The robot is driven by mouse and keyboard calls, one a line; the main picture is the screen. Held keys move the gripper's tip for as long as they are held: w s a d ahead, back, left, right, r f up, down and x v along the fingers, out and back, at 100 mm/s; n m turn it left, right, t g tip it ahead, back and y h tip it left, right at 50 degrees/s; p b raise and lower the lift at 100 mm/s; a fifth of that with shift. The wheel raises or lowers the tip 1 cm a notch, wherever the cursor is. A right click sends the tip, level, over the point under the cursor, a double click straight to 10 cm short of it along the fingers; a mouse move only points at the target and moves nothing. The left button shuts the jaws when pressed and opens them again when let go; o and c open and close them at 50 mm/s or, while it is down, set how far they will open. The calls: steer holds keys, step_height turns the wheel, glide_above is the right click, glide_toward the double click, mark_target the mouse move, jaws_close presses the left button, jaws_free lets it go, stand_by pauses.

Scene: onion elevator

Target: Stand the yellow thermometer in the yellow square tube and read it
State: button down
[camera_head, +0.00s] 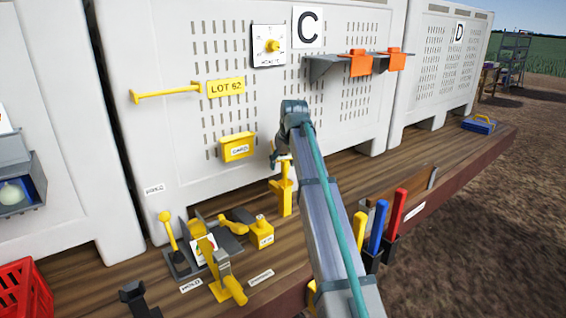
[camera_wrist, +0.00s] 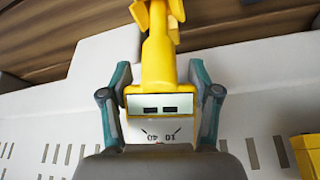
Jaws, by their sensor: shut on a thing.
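My gripper (camera_wrist: 160,105) is shut on a yellow thermometer (camera_wrist: 162,70), with a finger on each side of its pale-faced head, marked 10 and 40. Its yellow stem runs away from the fingers toward a flared yellow piece (camera_wrist: 158,12) over the wooden deck. In the head view my gripper (camera_head: 281,158) is just above a yellow upright (camera_head: 285,197), which looks like the square tube. The arm and gripper partly hide this spot. I cannot tell whether the stem is inside the tube or only above it.
A yellow card box (camera_head: 237,148) and a yellow peg (camera_head: 165,92) are on the white wall behind. Yellow and grey fixtures (camera_head: 228,280) crowd the deck at left. Coloured handles (camera_head: 378,225) stand in dark holders at right. A red crate (camera_head: 25,290) is at lower left.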

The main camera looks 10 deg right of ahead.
steer(key=shift+c, duration=0.9)
jaws_free()
steer(key=shift+r, duration=0.15)
